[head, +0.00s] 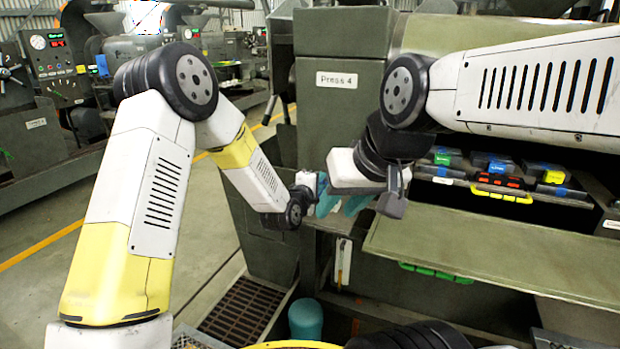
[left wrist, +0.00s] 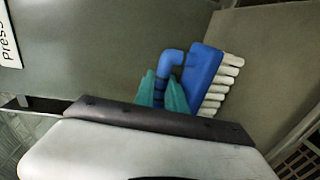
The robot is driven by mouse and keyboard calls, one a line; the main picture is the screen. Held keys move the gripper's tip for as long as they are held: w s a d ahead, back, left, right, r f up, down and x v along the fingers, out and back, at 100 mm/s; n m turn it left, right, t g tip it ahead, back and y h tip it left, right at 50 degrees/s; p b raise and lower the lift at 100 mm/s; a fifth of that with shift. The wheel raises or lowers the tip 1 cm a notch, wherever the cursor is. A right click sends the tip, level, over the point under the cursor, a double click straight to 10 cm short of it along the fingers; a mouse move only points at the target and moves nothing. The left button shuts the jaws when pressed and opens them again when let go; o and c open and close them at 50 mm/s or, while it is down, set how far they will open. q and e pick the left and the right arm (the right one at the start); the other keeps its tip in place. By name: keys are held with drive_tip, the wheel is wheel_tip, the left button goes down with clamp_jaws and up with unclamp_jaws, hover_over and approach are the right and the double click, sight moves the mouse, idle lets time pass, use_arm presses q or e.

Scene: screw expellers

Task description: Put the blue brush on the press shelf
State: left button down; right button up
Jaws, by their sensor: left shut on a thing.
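The blue brush (left wrist: 203,72) with white bristles is in the left wrist view, its bent handle between the teal fingers of my left gripper (left wrist: 161,95). That gripper is shut on the handle, and the brush is held in front of a green-grey panel. In the head view my left gripper (head: 324,198) is in front of the press marked "Press 4" (head: 320,110); the brush is not clearly visible there. My right gripper (head: 357,205) is just to its right, partly hidden by its own wrist; its opening is unclear. A narrow ledge (head: 335,225), possibly the press shelf, runs beneath both grippers.
On the right, a recess holds several small coloured boxes (head: 493,165) above a broad green-grey panel (head: 510,245) with a green handle (head: 436,272). A teal cylinder (head: 306,320) and a floor grate (head: 243,312) are below. Other machines stand at the far left.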

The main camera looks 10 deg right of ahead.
use_arm(q)
drive_tip(key=c, duration=1.4)
unclamp_jaws()
drive_tip(key=shift+f, duration=0.1)
drive_tip(key=shift+s, duration=0.1)
drive_tip(key=v, duration=1.2)
drive_tip(key=s+a+r+m+g+y, duration=0.2)
drive_tip(key=a+r+m, duration=0.15)
drive_tip(key=a, duration=0.35)
drive_tip(key=s+a+r+m+g+y, duration=0.1)
drive_tip(key=s+a+r+m+y, duration=0.15)
drive_tip(key=a+r, duration=0.4)
drive_tip(key=s+a+m+g, duration=0.1)
drive_tip(key=s+a+m, duration=0.1)
drive_tip(key=s+a, duration=0.2)
drive_tip(key=s+a+r+m+g+y, duration=0.1)
drive_tip(key=s+a, duration=0.3)
drive_tip(key=s, duration=0.5)
drive_tip(key=s+a+r+m+g+y, duration=0.1)
drive_tip(key=s+a+m+g, duration=0.1)
drive_tip(key=s+a, duration=0.3)
drive_tip(key=shift+s+a+r+m+y, duration=0.1)
drive_tip(key=shift+s+m+y, duration=0.25)
drive_tip(key=shift+s, duration=0.45)
